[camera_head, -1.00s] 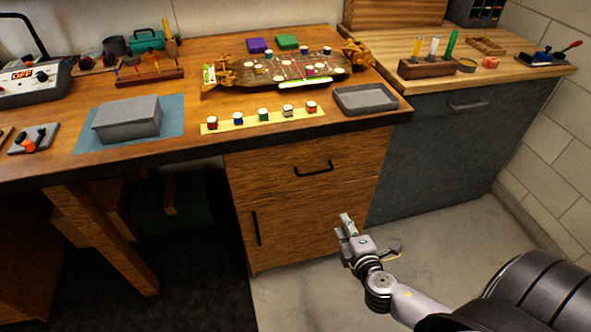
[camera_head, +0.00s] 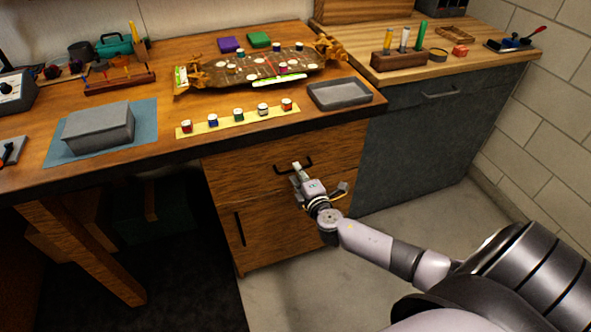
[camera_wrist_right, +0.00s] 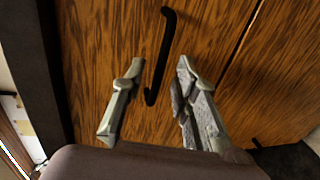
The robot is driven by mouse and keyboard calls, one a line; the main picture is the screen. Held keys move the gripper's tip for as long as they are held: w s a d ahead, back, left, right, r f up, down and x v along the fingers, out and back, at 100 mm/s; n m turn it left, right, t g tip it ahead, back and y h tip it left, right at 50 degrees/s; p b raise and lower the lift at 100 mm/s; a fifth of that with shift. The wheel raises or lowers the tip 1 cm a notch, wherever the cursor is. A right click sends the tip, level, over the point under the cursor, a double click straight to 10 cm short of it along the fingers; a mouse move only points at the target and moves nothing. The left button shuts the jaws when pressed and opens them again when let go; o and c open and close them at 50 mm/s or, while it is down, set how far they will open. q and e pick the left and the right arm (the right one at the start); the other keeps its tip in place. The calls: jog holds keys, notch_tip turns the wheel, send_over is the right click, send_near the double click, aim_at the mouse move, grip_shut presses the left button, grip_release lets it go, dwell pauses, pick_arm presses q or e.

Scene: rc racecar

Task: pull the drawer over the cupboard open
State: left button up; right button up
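The wooden drawer (camera_head: 237,168) is shut, under the worktop and above the cupboard door (camera_head: 275,225). Its dark bar handle (camera_head: 306,161) is partly hidden by my right gripper (camera_head: 299,174) in the head view. In the right wrist view, the drawer handle (camera_wrist_right: 167,40) runs up and down the picture. My open right gripper (camera_wrist_right: 160,68) has one finger on each side of the handle's lower end, with gaps to both fingers. I cannot tell how far the fingertips are from the drawer front. My left gripper is not in view.
The cupboard has its own upright handle (camera_head: 240,229). A dark grey cabinet (camera_head: 420,140) with a handle stands to the right. The worktop above holds a grey tray (camera_head: 340,93), a strip of small pots (camera_head: 225,125) and a model car chassis (camera_head: 262,68). The floor in front is clear.

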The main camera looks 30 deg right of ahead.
jog(key=shift+x, duration=1.45)
jog(key=shift+c, duration=0.3)
grip_shut()
jog(key=shift+f, duration=0.1)
